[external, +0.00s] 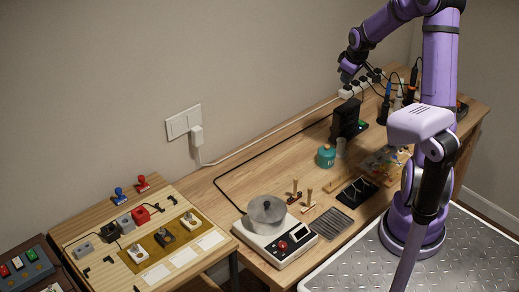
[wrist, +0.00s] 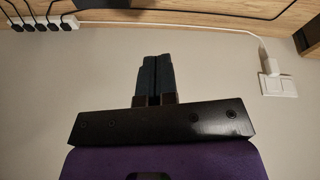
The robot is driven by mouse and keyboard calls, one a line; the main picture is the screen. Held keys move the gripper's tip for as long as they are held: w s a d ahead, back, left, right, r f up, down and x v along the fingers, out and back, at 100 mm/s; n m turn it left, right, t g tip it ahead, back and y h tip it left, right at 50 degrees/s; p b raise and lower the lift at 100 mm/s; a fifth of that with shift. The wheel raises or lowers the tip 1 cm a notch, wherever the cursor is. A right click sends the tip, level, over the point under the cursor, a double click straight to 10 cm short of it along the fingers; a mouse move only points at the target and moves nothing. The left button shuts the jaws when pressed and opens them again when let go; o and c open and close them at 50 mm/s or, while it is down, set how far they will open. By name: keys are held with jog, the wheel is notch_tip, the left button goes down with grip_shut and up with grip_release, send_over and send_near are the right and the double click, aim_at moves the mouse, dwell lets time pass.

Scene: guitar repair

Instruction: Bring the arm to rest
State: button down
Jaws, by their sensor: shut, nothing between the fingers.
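My gripper (wrist: 154,60) shows in the wrist view with its two dark fingers side by side, closed and empty. Behind the fingers there is only bare wall. In the external view my purple arm reaches up and over to the left, with its wrist end above the back of the wooden workbench (external: 225,190), near the power strip (external: 346,93). The fingers are too small to make out clearly there. The power strip with several plugs also shows at the top left of the wrist view (wrist: 45,25).
A black box (external: 346,120), a teal jar (external: 326,156) and a scale with a metal pot (external: 267,212) stand on the bench. A switch board (external: 75,235) lies at the left. A white cable runs to the wall socket (external: 184,122). The space above the bench's left part is free.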

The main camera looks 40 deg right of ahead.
jog(key=s+a+r+m+t+h, duration=0.1)
jog(key=s+a+r, duration=0.8)
jog(key=a, duration=0.3)
jog(key=s+a+r, duration=0.8)
jog(key=s+a, duration=0.1)
jog(key=a, duration=0.2)
jog(key=s+a+r+m+y, duration=0.1)
jog(key=s+a, duration=0.3)
jog(key=s, duration=0.6)
jog(key=shift+s+a+t+y, duration=0.15)
jog(key=shift+s+t+y, duration=0.15)
jog(key=shift+s, duration=0.1)
